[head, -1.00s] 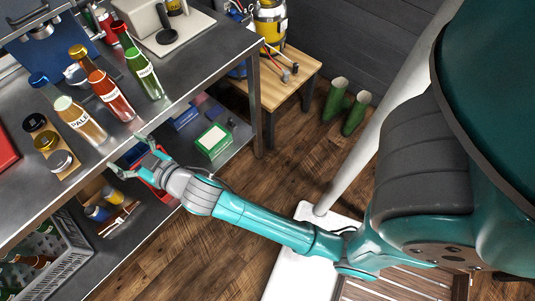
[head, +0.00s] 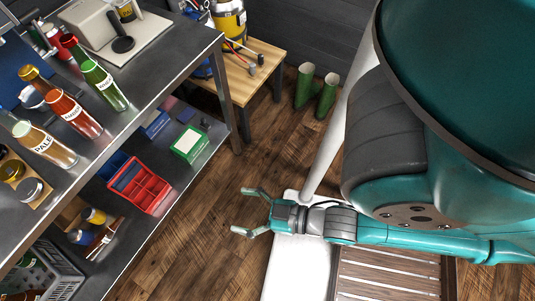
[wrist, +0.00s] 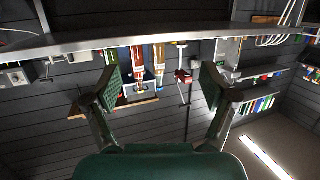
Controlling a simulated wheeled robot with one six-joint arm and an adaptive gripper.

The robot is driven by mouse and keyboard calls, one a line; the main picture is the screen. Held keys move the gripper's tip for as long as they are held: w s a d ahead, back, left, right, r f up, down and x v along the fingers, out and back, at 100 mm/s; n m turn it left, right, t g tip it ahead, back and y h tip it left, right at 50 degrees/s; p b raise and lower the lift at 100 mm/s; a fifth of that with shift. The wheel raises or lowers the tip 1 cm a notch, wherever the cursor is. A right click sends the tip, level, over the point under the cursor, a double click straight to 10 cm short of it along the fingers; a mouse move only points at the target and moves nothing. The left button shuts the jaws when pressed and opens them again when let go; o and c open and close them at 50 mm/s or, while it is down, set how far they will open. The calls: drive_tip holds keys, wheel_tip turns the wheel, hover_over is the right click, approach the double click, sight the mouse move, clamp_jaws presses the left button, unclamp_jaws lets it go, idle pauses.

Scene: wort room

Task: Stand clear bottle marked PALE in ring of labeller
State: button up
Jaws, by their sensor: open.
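The clear bottle marked PALE (head: 47,145), with amber contents, stands on the metal bench at the left of the head view. Its cap is cut off by the picture edge. In the wrist view, an amber bottle (wrist: 159,62) hangs upside down in the picture beyond the fingers, its label unreadable. My gripper (head: 246,211) is open and empty over the floor, well to the right of the bench; its spread fingers also show in the wrist view (wrist: 160,85). A cream machine (head: 90,22) with a dark round part stands farther back; I cannot make out a labeller ring.
A red-filled bottle (head: 75,115) and a green bottle (head: 106,86) stand close beside the PALE bottle. Jars on a wooden board (head: 42,200) are in front. The lower shelf holds a red bin (head: 145,190). Floor between is clear.

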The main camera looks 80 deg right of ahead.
drive_tip(key=r+v, duration=0.1)
drive_tip(key=v, duration=0.6)
drive_tip(key=shift+w+d+g, duration=0.15)
drive_tip(key=shift+g, duration=0.15)
drive_tip(key=shift+o, duration=0.5)
drive_tip(key=shift+w, duration=0.1)
